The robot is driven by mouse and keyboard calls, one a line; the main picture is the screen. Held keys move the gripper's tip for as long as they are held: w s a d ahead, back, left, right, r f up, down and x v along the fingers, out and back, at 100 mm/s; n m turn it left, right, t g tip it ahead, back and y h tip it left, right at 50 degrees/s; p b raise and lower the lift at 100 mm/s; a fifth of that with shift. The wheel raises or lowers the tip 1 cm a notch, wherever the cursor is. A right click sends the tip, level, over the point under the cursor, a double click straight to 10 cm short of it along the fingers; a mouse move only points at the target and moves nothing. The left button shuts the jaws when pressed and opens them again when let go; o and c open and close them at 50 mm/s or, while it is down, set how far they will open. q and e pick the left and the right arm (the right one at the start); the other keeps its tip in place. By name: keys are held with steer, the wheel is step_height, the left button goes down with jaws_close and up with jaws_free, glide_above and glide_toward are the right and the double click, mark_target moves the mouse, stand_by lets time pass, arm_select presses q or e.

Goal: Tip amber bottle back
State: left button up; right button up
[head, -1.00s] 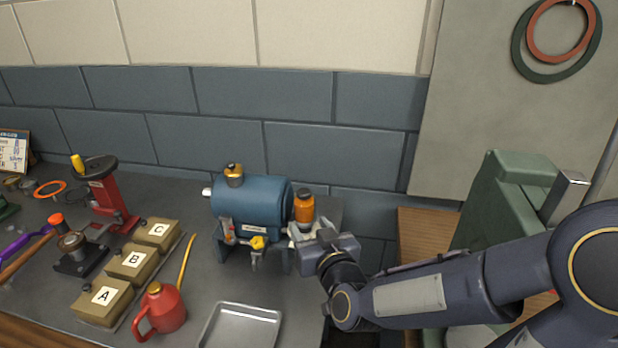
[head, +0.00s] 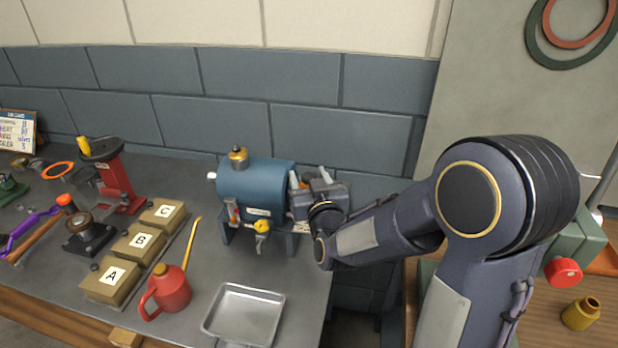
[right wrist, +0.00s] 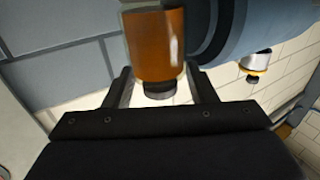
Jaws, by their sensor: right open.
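The amber bottle (right wrist: 157,45) with its dark cap shows in the right wrist view, cap end toward my gripper. Its far end is cut off by the picture's top edge. My right gripper (right wrist: 160,78) is open, with one finger on each side of the bottle's cap end. I cannot tell whether a finger touches it, or whether the bottle is tilted. My left gripper is not in view.
The blue tank with a brass cap (head: 238,158) stands close beside my right gripper. A metal tray (head: 207,325), a red oil can (head: 172,292) and boxes lettered A, B and C (head: 165,213) occupy the bench.

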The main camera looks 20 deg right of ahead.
steer(key=shift+s, duration=0.1)
jaws_close()
